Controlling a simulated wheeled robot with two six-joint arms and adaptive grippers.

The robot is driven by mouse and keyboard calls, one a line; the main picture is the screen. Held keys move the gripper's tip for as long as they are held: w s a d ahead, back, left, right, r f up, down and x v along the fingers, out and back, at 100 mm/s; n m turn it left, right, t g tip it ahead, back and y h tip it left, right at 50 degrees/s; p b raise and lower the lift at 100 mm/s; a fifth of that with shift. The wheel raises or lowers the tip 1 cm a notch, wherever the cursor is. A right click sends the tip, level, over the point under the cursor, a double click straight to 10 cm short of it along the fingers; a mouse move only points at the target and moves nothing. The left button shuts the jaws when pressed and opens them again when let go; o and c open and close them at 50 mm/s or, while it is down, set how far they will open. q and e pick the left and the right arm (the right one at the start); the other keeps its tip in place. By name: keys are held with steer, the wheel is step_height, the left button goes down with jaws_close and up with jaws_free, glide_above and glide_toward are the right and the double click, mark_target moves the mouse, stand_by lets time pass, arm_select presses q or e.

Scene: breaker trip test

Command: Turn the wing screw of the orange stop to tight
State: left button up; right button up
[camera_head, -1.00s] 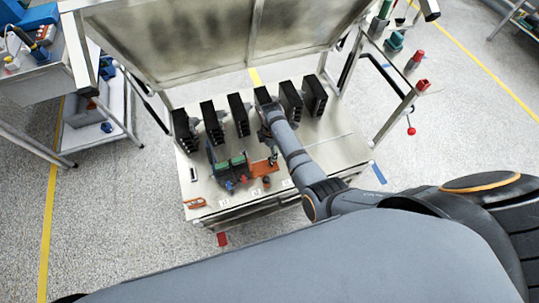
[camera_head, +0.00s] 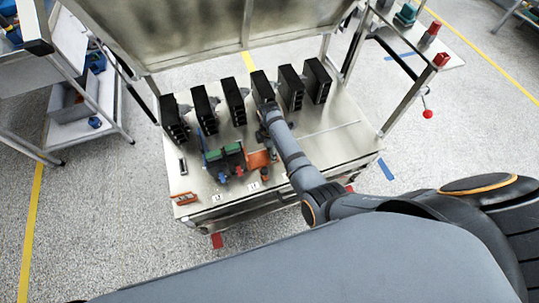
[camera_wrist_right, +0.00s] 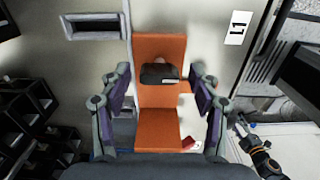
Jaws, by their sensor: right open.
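The orange stop (camera_head: 259,160) lies on the front part of the metal bench, below my right gripper (camera_head: 263,142). In the right wrist view, the orange stop (camera_wrist_right: 157,125) is an upright strip in the middle. A dark block (camera_wrist_right: 160,74), which looks like the head of its wing screw, crosses it. The right gripper (camera_wrist_right: 159,80) is open, with one finger on each side of the stop and the dark block. I see gaps between the fingers and the block. How tight the screw is cannot be told. My left gripper is not in view.
A green-topped device (camera_head: 222,156) with blue and red parts stands just left of the stop. Several black breakers (camera_head: 235,101) stand in a row behind. An orange tool (camera_head: 186,198) lies at the front left corner. The bench's right part (camera_head: 335,145) is mostly clear.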

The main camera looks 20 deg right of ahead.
steer(key=c, duration=1.2)
steer(key=shift+o, duration=0.2)
steer(key=shift+p, duration=0.35)
